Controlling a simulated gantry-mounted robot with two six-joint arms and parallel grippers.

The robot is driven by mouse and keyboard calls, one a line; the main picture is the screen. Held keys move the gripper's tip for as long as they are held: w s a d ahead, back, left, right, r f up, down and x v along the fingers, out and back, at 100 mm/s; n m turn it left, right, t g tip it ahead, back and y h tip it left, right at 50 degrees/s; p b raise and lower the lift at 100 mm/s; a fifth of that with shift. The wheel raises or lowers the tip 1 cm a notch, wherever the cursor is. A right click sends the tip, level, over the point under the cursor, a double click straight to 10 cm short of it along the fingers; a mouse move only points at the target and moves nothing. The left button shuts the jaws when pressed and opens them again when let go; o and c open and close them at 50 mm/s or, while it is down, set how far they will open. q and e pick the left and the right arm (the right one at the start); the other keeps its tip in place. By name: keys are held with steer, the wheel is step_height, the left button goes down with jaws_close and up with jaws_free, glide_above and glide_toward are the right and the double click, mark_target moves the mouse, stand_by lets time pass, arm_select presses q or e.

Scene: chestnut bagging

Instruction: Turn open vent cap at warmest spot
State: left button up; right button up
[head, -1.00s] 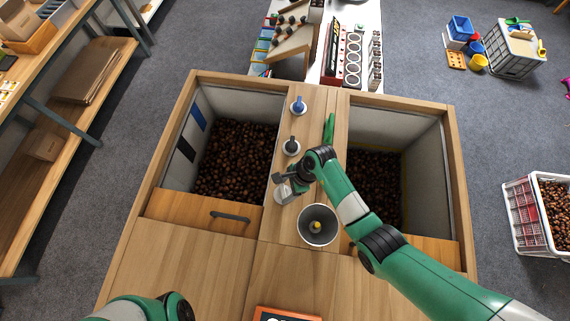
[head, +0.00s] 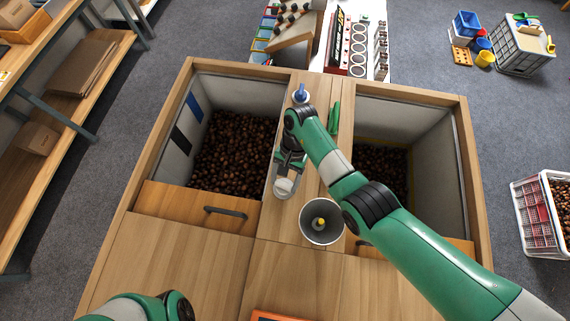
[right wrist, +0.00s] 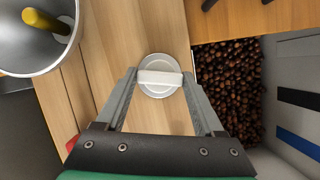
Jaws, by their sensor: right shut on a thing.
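A white round vent cap (head: 284,187) with a bar handle sits on the wooden strip between the two chestnut bins. It also shows in the right wrist view (right wrist: 160,88). My right gripper (head: 287,172) is shut on this cap, its fingers (right wrist: 160,78) at the two ends of the white bar. A blue-knobbed cap (head: 300,94) stands at the far end of the strip. The dark-knobbed cap between them is hidden behind my right wrist. My left arm shows only at the lower left, its gripper out of frame.
A green object (head: 334,117) lies right of the blue cap. A drawer handle (head: 225,213) is at front left.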

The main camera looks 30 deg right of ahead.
arm_select(q)
steer(key=shift+f+b, duration=1.2)
steer(key=shift+f, duration=0.3)
arm_select(e)
steer(key=shift+n+g+h, duration=0.3)
steer(key=shift+n+h, duration=0.2)
steer(key=shift+n, duration=0.8)
steer(key=o, duration=1.4)
steer(key=shift+a, duration=0.1)
steer(key=shift+r, duration=0.1)
arm_select(q)
step_height(320, 180, up, 2)
steer(key=shift+r+p, duration=0.15)
steer(key=shift+p, duration=1.05)
arm_select(e)
steer(key=v, duration=1.1)
steer(key=shift+w+r, duration=0.1)
steer(key=shift+r, duration=0.1)
arm_select(q)
steer(key=shift+r, duration=0.1)
arm_select(e)
steer(key=shift+r, duration=0.1)
